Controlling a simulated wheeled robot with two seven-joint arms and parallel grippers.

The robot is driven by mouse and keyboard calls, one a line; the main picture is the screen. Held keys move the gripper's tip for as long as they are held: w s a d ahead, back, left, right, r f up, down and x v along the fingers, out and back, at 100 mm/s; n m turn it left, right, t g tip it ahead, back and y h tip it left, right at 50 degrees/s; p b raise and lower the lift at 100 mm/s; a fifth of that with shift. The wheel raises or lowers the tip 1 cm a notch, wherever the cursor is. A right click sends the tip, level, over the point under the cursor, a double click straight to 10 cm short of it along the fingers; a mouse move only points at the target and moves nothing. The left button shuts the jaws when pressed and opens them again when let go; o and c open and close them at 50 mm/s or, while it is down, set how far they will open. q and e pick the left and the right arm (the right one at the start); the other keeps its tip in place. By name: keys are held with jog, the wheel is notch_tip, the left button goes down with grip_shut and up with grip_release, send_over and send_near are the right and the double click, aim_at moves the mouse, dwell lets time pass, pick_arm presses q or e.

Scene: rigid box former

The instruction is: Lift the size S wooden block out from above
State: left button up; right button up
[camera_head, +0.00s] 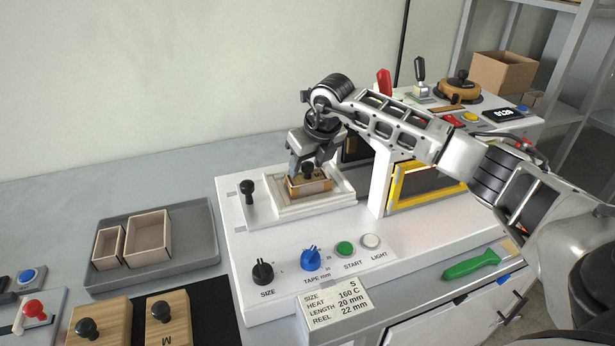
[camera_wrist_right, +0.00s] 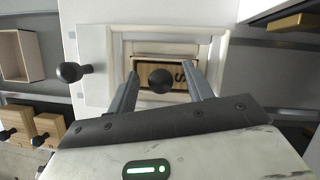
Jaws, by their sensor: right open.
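The size S wooden block (camera_wrist_right: 147,73) sits in the square opening of the white former frame (camera_head: 258,213), with a thin tan rim around it. Its black knob (camera_wrist_right: 161,81) points up, and an S shows beside the knob in the right wrist view. The block also shows in the head view (camera_head: 309,187). My right gripper (camera_head: 308,171) is open, pointing down over the block. In the right wrist view its fingers (camera_wrist_right: 161,76) stand on either side of the knob, with gaps visible. My left gripper is not in view.
A black-knobbed lever (camera_head: 248,190) stands left of the frame. A grey tray (camera_head: 195,250) with two open boxes lies further left, near spare wooden blocks (camera_head: 165,318). A yellow-edged panel (camera_head: 425,190) and white post stand close on the right. A green-handled tool (camera_head: 470,265) lies in front.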

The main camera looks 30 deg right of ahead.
jog(key=shift+w+f, duration=0.1)
jog(key=shift+f, duration=0.25)
jog(key=c, duration=1.1)
jog(key=shift+r, duration=0.15)
